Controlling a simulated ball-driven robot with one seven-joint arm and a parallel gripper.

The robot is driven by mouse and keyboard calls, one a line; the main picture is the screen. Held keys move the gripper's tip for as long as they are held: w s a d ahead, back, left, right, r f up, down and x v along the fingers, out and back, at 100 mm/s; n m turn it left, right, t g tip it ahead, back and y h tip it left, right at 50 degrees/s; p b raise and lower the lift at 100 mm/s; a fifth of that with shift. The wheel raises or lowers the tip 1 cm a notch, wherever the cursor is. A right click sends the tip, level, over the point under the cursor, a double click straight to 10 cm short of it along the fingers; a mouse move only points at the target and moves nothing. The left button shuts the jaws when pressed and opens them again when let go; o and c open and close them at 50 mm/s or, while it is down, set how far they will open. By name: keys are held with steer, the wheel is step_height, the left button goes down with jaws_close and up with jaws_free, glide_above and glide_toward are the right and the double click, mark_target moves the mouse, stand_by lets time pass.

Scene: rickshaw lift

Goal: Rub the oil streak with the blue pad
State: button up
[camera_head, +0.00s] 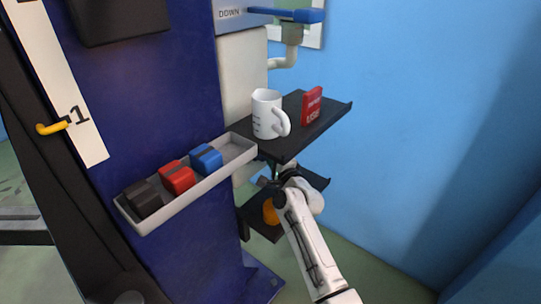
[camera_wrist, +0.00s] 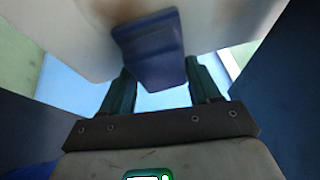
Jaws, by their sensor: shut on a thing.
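My gripper (camera_wrist: 160,70) is shut on a blue pad (camera_wrist: 150,48), which sits between its two dark green fingers in the wrist view. The pad is against or very close to a pale surface (camera_wrist: 225,22); I cannot tell if it touches. A brown oil streak (camera_wrist: 127,33) shows on that surface beside the pad, partly hidden by it. In the head view my arm reaches beneath the upper shelf by the pale column (camera_head: 242,80), and its fingers and the held pad are hidden.
A grey tray (camera_head: 240,150) holds a black, a red and another blue block (camera_head: 206,158). The dark shelf (camera_head: 325,122) above my wrist carries a white mug (camera_head: 267,112) and a red box (camera_head: 312,106). An orange object (camera_head: 270,211) is below. Floor at right is clear.

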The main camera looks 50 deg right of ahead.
steer(key=shift+a+r+p, duration=1.15)
steer(key=shift+a+p, duration=2.75)
steer(key=shift+p, duration=0.95)
steer(key=d+b, duration=0.2)
steer(key=d+r+b, duration=0.1)
steer(key=d+b, duration=0.1)
steer(key=d, duration=0.1)
steer(key=d+r+b, duration=0.1)
steer(key=d+b, duration=0.1)
steer(key=shift+w+d+r, duration=0.1)
steer(key=shift+w+d, duration=0.05)
steer(key=shift+d, duration=0.1)
steer(key=shift+r+p, duration=1.2)
steer(key=shift+r, duration=0.2)
steer(key=a+p, duration=0.7)
steer(key=shift+s+a+f+p, duration=0.2)
steer(key=shift+s+f+p, duration=0.1)
steer(key=shift+s+p, duration=0.1)
